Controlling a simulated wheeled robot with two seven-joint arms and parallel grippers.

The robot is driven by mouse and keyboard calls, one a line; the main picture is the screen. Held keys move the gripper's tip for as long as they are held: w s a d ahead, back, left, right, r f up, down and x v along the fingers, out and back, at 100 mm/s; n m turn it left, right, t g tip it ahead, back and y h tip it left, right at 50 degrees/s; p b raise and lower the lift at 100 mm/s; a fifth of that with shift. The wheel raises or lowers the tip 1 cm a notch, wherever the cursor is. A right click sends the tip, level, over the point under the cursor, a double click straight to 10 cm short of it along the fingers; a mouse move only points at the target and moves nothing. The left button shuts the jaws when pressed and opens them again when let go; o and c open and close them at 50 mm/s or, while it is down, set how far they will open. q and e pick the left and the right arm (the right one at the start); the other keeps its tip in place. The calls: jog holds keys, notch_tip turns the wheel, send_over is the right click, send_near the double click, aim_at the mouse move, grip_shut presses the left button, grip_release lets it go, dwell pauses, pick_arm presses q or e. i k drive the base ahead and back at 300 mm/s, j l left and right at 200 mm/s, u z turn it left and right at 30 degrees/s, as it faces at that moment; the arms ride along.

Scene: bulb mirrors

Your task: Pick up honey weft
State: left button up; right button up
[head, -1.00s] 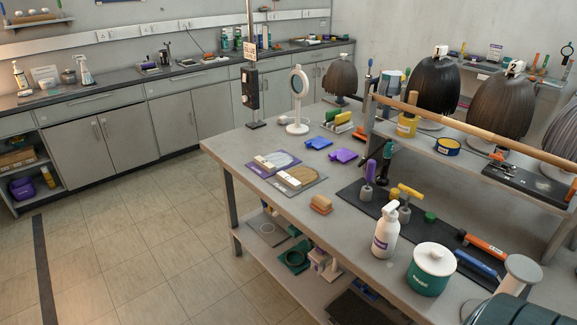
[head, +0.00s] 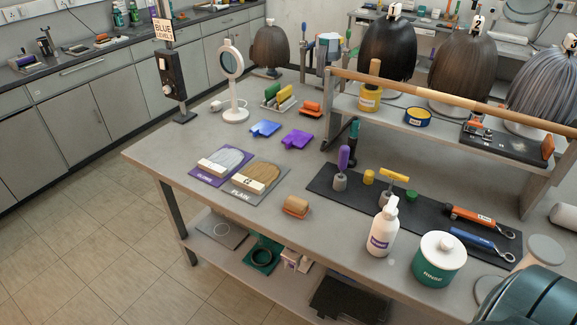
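A honey-brown weft (head: 262,173) with a pale cream band lies on the grey mat marked PLAIN (head: 240,195), on the near left part of the table. To its left, a silver-grey weft (head: 226,157) with a similar band lies on a purple mat (head: 204,176). The two mats are side by side. Neither of my grippers is in view, and nothing is touching the honey weft.
A tan-and-orange block (head: 296,207) sits right of the mats; blue (head: 264,128) and purple (head: 297,139) pieces lie behind.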

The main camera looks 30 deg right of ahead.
aim_at(257, 178)
jog(key=i+z, duration=0.25)
jog(key=z, duration=0.15)
jog(key=i+j+z, duration=0.2)
jog(key=z, duration=0.25)
jog(key=i+j+z, duration=0.25)
jog(key=z, duration=0.15)
